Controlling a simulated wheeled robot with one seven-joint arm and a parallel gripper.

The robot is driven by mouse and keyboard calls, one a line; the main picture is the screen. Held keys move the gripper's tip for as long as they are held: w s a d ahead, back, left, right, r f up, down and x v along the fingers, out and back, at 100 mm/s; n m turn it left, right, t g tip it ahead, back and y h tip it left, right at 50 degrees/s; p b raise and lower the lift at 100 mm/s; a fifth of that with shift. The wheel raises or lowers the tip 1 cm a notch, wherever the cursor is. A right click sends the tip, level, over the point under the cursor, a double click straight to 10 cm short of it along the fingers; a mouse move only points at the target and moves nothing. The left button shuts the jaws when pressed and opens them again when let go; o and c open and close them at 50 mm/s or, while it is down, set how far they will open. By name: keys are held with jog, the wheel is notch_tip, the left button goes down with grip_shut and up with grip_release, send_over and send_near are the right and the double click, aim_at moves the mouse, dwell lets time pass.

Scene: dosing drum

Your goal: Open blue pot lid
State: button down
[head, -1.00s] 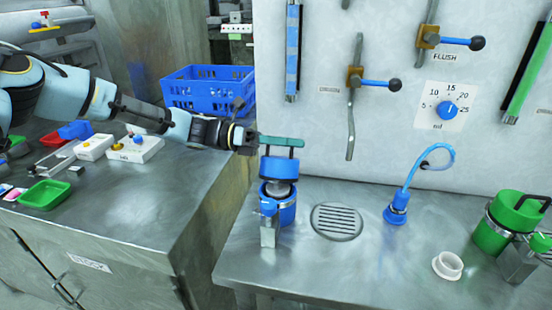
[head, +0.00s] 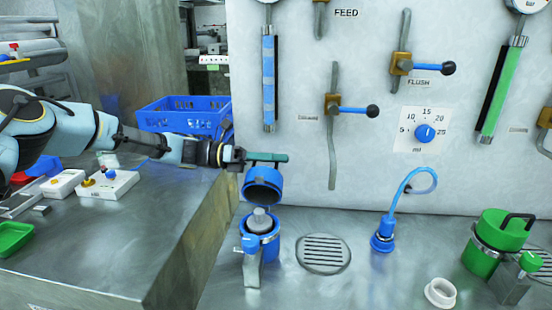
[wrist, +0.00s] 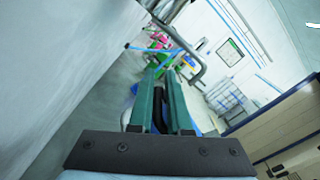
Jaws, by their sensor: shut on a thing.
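The blue pot (head: 271,242) stands on the steel counter, with its mouth uncovered and a grey knob-like piece (head: 261,219) inside. Its blue lid (head: 263,187) is above the pot, tilted with its hollow underside partly towards the head camera. A small gap shows between lid and pot rim. My gripper (head: 270,157) reaches in from the left with green fingers shut on the lid's dark handle. In the wrist view the dark handle (wrist: 160,110) shows between the fingers; the lid is mostly hidden there.
A round drain grate (head: 324,254) and a blue hose nozzle (head: 382,241) are right of the pot. A green lidded pot (head: 483,258) and white ring (head: 441,293) stand farther right. A blue crate (head: 184,116) is behind my arm. Wall levers (head: 352,110) are above.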

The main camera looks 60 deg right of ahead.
jog(key=shift+f, duration=0.75)
jog(key=c, duration=1.1)
grip_release()
jog(key=shift+o, duration=0.8)
jog(key=shift+r, duration=0.25)
jog(key=shift+w, duration=0.1)
jog(key=b+v, duration=0.3)
jog(key=v, duration=0.7)
jog(key=shift+w+a+b, duration=0.15)
jog(key=shift+w+b, duration=0.2)
jog(key=shift+b, duration=0.05)
